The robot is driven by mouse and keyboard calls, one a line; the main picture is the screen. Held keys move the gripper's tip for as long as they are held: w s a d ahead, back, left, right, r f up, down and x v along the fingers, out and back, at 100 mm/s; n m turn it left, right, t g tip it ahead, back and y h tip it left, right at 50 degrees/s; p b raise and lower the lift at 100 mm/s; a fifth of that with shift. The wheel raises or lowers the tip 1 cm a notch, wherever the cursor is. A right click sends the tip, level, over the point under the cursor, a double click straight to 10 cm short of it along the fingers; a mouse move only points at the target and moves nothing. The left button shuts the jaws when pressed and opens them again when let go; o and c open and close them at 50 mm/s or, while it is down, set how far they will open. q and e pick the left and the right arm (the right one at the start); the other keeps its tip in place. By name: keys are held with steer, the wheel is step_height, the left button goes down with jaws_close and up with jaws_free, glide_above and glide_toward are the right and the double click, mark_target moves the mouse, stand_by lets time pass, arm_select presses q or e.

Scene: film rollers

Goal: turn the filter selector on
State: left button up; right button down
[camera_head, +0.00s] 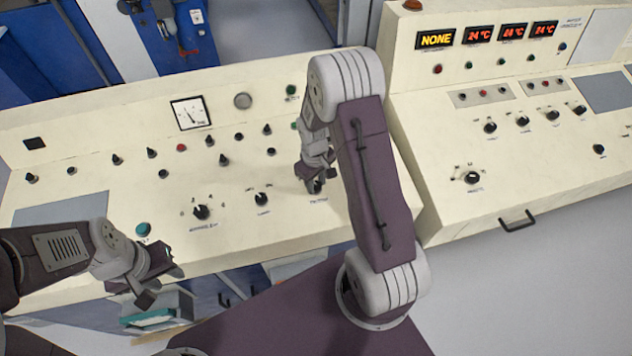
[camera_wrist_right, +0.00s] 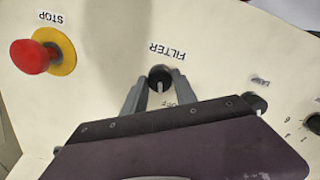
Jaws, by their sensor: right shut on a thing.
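The filter selector is a small black knob on the cream console; in the right wrist view the knob (camera_wrist_right: 159,77) sits under the word FILTER, with OFF lettered on its other side. My right gripper (camera_wrist_right: 158,88) has its two grey fingers on either side of the knob, shut on it. In the head view my right gripper (camera_head: 314,183) reaches down to the filter selector (camera_head: 316,187), mostly hidden by the fingers. My left gripper (camera_head: 160,285) hangs in front of the left console's front edge, away from the knob; its finger gap is unclear.
A red stop button (camera_wrist_right: 34,56) on a yellow disc stands near the filter knob. The lamp knob (camera_head: 262,199) and a larger selector (camera_head: 201,212) are left of it. A second console (camera_head: 520,120) with lit displays stands at right.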

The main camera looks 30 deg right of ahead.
mark_target(317, 185)
steer(key=m, duration=0.4)
steer(key=shift+m, duration=0.3)
steer(key=shift+m+y+p, duration=0.35)
steer(key=shift+m+y, duration=0.05)
steer(key=shift+m, duration=1.8)
steer(key=c, duration=1)
jaws_free()
steer(key=shift+r, duration=0.15)
step_height(317, 185, up, 9)
steer(key=shift+s+b, duration=0.15)
steer(key=shift+b, duration=0.2)
steer(key=shift+d, duration=0.1)
